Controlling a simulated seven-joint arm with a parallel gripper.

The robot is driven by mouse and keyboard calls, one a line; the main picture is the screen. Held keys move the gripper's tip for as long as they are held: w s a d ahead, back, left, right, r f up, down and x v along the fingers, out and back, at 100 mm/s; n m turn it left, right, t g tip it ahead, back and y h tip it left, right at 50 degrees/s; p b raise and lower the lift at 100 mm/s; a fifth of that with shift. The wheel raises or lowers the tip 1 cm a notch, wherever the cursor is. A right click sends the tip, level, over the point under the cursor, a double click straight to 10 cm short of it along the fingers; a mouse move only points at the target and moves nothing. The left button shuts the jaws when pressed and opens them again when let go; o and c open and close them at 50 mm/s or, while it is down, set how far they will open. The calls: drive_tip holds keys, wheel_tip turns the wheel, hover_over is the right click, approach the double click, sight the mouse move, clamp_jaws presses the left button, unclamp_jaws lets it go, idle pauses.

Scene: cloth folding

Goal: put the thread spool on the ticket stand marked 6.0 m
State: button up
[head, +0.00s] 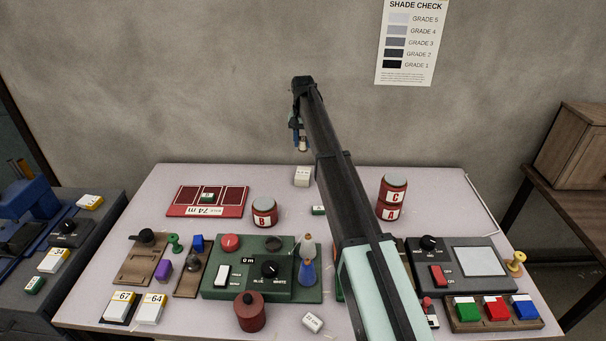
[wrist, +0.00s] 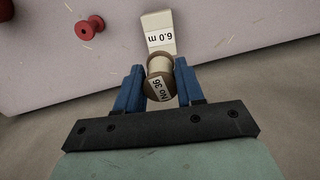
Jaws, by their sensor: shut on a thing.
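The thread spool (wrist: 159,79) is wooden with pale thread and a label reading No 36. My gripper (wrist: 160,80) is shut on it, with one blue finger on each side, in the wrist view. The white ticket stand marked 6.0 m (wrist: 158,33) is just beyond the spool in the wrist view, and I cannot tell whether they touch. In the head view the stand (head: 302,176) is at the table's back edge. There my gripper (head: 299,135) holds the spool (head: 303,146) above and about level with the stand.
A red tray marked 74 m (head: 205,211), a jar marked B (head: 264,212) and stacked jars marked C and A (head: 391,198) stand near the stand. Several control boxes and small blocks crowd the front.

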drive_tip(key=shift+f+m, duration=0.15)
drive_tip(key=shift+m, duration=0.25)
drive_tip(key=shift+f, duration=0.35)
approach(303, 173)
drive_tip(key=shift+f, duration=2.55)
drive_tip(key=shift+f, duration=0.1)
drive_tip(key=o, duration=1)
wheel_tip(303, 173, up, 12)
drive_tip(key=shift+r, duration=0.15)
